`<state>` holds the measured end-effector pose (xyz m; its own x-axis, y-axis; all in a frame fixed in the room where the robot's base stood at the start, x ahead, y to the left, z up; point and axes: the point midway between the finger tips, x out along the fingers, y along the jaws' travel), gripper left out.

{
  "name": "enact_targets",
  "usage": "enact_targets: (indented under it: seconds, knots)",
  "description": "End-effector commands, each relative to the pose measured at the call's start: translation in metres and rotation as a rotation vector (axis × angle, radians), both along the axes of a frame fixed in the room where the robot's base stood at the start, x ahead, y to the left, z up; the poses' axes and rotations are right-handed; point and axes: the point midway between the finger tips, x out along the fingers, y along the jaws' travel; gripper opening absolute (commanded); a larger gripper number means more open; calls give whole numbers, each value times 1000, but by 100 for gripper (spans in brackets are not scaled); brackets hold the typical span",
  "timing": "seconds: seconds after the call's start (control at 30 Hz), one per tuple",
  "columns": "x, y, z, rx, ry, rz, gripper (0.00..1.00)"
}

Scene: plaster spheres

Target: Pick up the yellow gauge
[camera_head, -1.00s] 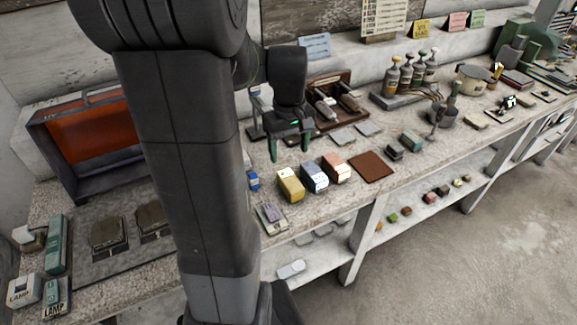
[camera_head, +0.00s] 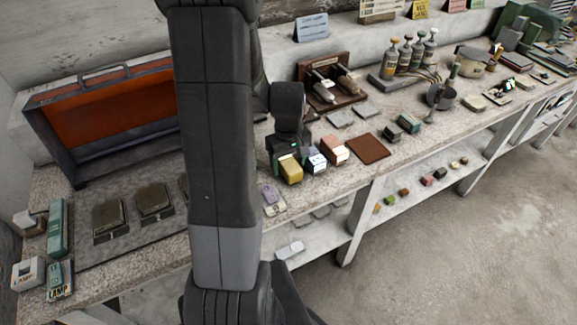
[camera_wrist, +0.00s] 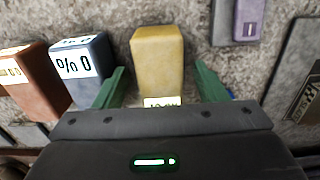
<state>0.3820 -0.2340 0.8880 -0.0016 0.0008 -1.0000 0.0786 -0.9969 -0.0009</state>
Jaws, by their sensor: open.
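The yellow gauge (camera_head: 290,169) is a small block standing on the bench, at the left end of a short row of blocks. In the wrist view the yellow gauge (camera_wrist: 158,62) stands upright between my two green fingers, with a pale label at its lower edge, partly hidden by the gripper body. My gripper (camera_head: 285,161) is low over the bench at the gauge. In the wrist view my gripper (camera_wrist: 160,88) is open, with a gap visible on each side of the gauge, narrower on the left.
A blue-grey block (camera_wrist: 80,68) marked "% 0" stands close beside the left finger. An orange-brown block (camera_head: 334,150) is beyond it. A purple item (camera_head: 270,195) lies near the bench's front edge. A brown mat (camera_head: 368,148) lies to the right.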

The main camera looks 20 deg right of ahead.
Motion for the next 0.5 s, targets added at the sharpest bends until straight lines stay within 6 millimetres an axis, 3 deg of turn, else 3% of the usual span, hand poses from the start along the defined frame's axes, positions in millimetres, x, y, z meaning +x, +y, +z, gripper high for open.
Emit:
enact_targets:
  seconds: [0.13, 0.5]
  knots:
    - [0, 0, -10, 0, 1, 0, 65]
    - [0, 0, -11, -1, -1, 0, 65]
